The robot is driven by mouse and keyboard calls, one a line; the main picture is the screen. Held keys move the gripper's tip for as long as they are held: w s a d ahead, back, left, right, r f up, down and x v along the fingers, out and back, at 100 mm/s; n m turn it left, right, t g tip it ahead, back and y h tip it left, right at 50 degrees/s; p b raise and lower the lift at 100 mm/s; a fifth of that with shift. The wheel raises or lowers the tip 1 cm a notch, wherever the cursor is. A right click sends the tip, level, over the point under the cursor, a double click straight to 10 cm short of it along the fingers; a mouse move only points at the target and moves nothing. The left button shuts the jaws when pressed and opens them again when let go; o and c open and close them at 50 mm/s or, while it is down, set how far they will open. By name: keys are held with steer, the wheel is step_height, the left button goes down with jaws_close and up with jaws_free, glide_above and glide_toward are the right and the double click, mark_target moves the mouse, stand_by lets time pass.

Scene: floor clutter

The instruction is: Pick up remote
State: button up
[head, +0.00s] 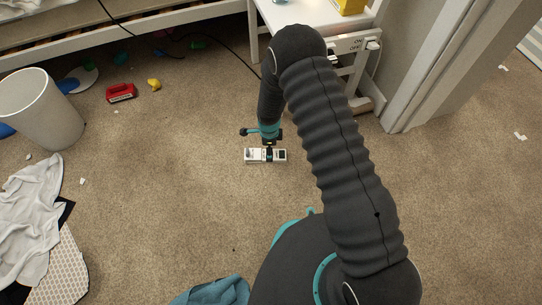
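A small white box-like object with dark patches (252,156), which looks like the remote, lies on the carpet near the middle of the head view. My gripper (269,152) points down at it from above. The dark fingertips overlap the middle of the object and hide part of it. The view is too small to tell whether the fingers are open around it or shut on it. The object appears to be at floor level.
A white bin (45,110) and crumpled clothes (30,200) are at the left. A red item (121,92) and a yellow one (154,84) lie toward the bed. A white table (310,14) stands behind my arm. Carpet around the remote is mostly clear.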

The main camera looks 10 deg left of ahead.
mark_target(265, 156)
step_height(265, 156, down, 4)
steer(key=shift+w+d+f, duration=0.1)
steer(key=c, duration=1.3)
steer(key=shift+r, duration=0.2)
